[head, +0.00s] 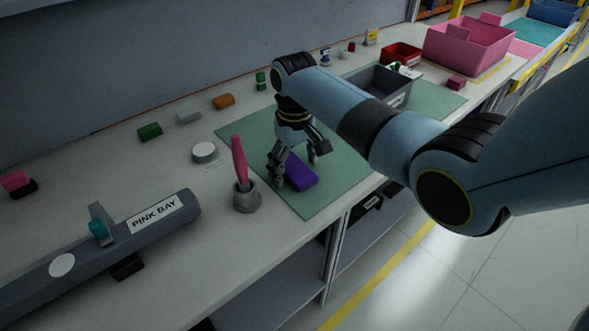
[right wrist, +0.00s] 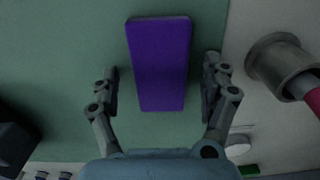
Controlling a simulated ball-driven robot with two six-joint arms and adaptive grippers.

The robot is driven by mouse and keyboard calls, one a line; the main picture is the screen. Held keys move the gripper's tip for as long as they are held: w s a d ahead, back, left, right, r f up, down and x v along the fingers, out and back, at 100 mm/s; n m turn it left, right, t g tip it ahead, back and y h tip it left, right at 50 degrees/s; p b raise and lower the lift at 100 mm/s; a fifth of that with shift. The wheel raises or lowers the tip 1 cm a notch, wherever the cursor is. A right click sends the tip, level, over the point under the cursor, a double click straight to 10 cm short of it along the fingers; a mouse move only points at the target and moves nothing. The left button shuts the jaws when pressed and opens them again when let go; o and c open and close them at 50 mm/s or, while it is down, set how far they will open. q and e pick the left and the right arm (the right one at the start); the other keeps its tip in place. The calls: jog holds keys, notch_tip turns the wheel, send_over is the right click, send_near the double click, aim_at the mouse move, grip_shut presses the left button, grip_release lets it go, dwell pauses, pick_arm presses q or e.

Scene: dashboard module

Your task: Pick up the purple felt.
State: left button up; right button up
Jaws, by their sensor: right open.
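The purple felt (head: 300,172) is a flat-sided block lying on the green mat (head: 318,205) near the middle of the bench. In the right wrist view the purple felt (right wrist: 160,62) lies between the two fingers. My right gripper (head: 296,178) points down over it, with one finger on each side. It also shows in the right wrist view (right wrist: 161,92), open, with a gap visible on both sides of the felt. Whether the fingertips are at the felt's height is hard to tell. My left gripper is not in view.
A grey cup (head: 246,198) holding a pink tool (head: 238,158) stands just left of the mat. A dark tube labelled PINK BAY (head: 110,240) lies at the front left. A grey bin (head: 381,88) and a pink bin (head: 466,48) stand behind to the right.

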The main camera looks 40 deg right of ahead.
jog(key=shift+c, duration=0.2)
jog(key=c, duration=1)
jog(key=shift+r, duration=0.15)
